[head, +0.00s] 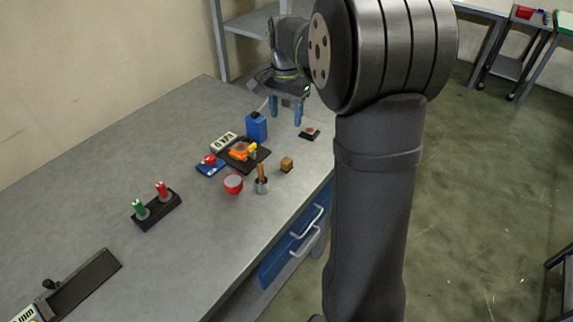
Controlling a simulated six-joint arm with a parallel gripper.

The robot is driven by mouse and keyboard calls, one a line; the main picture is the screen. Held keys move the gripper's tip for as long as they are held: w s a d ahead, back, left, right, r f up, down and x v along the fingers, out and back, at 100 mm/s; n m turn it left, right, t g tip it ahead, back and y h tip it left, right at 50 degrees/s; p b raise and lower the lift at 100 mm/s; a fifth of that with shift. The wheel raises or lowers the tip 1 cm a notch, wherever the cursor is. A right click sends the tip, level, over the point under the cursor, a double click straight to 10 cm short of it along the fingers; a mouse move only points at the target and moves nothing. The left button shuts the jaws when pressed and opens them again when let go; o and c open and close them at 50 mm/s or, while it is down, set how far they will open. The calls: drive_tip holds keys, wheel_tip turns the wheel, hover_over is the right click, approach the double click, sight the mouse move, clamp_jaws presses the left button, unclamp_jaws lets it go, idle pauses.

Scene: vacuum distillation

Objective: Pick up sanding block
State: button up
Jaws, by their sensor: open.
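A small tan-brown block (287,164) sits on the grey workbench (110,165), near its right edge; it looks like the sanding block. A flat dark piece with a reddish-brown top (309,133) lies farther back, and it is too small to tell what it is. My gripper (286,114) is open, with its two blue fingers pointing down above the far part of the bench. It is behind both pieces in the picture, nearer the flat dark one. Nothing shows between the fingers.
A blue box-like container (256,128) stands just left of my gripper. A black tray (262,153) with orange and yellow parts, a red bowl (233,184), a wooden-handled brush-like tool (261,180) and a red-green holder (166,208) stand nearby.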

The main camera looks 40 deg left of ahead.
drive_tip(key=m, duration=1.9)
hover_over(287, 160)
drive_tip(key=f, duration=1.2)
drive_tip(key=shift+a+f, duration=0.2)
drive_tip(key=shift+f, duration=0.1)
drive_tip(key=shift+s+d+f, duration=0.1)
drive_tip(key=shift+f, duration=1.3)
drive_tip(key=shift+d+f, duration=0.1)
drive_tip(key=shift+f, duration=1.25)
drive_tip(key=shift+c, duration=0.3)
drive_tip(key=c, duration=1)
